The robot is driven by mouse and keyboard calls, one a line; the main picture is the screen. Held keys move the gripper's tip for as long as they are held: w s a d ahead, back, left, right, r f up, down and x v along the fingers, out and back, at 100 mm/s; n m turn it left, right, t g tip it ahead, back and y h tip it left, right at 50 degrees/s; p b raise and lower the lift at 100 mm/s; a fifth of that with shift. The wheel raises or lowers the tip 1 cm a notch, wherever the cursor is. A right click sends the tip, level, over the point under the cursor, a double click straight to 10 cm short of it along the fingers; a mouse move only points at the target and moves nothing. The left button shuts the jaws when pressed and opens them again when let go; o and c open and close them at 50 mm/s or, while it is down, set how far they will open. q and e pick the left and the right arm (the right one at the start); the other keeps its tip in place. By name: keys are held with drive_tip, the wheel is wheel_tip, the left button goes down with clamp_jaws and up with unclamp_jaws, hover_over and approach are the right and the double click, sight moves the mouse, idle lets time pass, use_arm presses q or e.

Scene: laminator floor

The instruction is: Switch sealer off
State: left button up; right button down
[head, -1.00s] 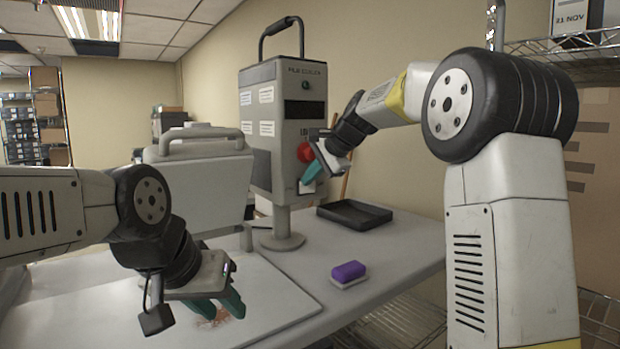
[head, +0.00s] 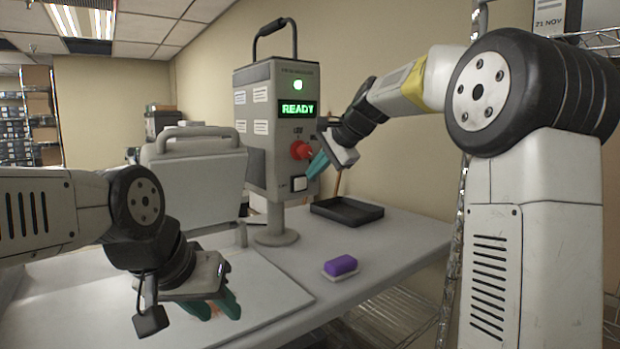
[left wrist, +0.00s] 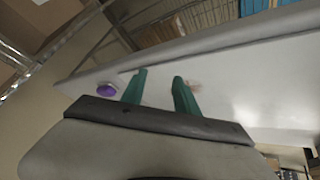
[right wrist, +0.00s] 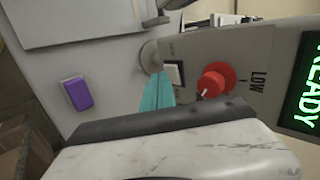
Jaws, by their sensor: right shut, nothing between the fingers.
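The sealer (head: 284,150) is a grey control box on a post, with a green lamp lit and a display (head: 297,109) reading READY. Below the display is a red knob (head: 300,150), and below that a pale square rocker switch (head: 299,184). The right wrist view shows the knob (right wrist: 214,80) beside LOW lettering and the switch (right wrist: 174,74). My right gripper (head: 317,167) is shut and empty, its teal fingertips (right wrist: 158,90) close to the switch; I cannot tell whether they touch it. My left gripper (head: 217,305) is open and empty above the white platen, well away from the sealer.
A purple sponge-like block (head: 341,265) on a pale base and a black tray (head: 346,211) lie on the table right of the post. A grey lidded machine (head: 193,180) stands left of the sealer. A wire rack is at the right.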

use_arm(q)
drive_tip(key=shift+s, duration=0.15)
use_arm(e)
drive_tip(key=s+a+v, duration=0.1)
drive_tip(key=v, duration=0.5)
drive_tip(key=shift+s+r, duration=0.15)
drive_tip(key=shift+r, duration=0.2)
